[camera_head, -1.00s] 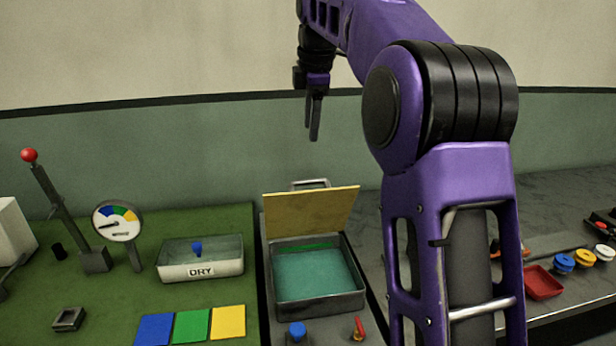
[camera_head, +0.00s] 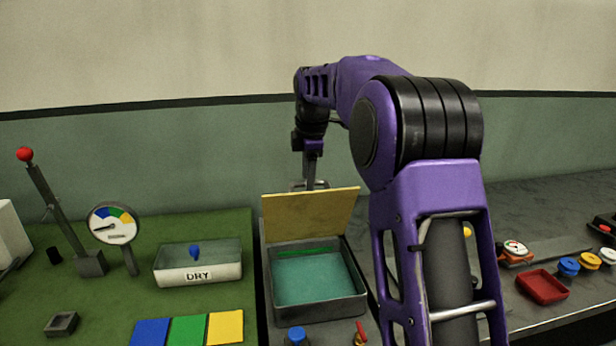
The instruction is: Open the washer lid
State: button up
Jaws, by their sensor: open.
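The washer (camera_head: 318,309) is a dark grey box with teal liquid or lining inside. Its yellow lid (camera_head: 311,217) stands raised at the back edge, tilted back, so the box is open. A grey handle (camera_head: 297,186) shows at the lid's top edge. My gripper (camera_head: 310,178) points down at this handle, behind the lid's top edge. It is open; its fingertips are partly hidden there, and I cannot tell whether they touch the handle.
A tray marked DRY (camera_head: 198,264) with a blue-knobbed item stands left. A gauge (camera_head: 113,224) and red-knobbed lever (camera_head: 60,210) stand farther left. Blue, green and yellow pads lie in front. A blue knob (camera_head: 296,337) and red switch (camera_head: 361,332) sit before the washer. A red tray (camera_head: 543,286) is right.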

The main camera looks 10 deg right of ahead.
grip_shut()
dwell(1.4)
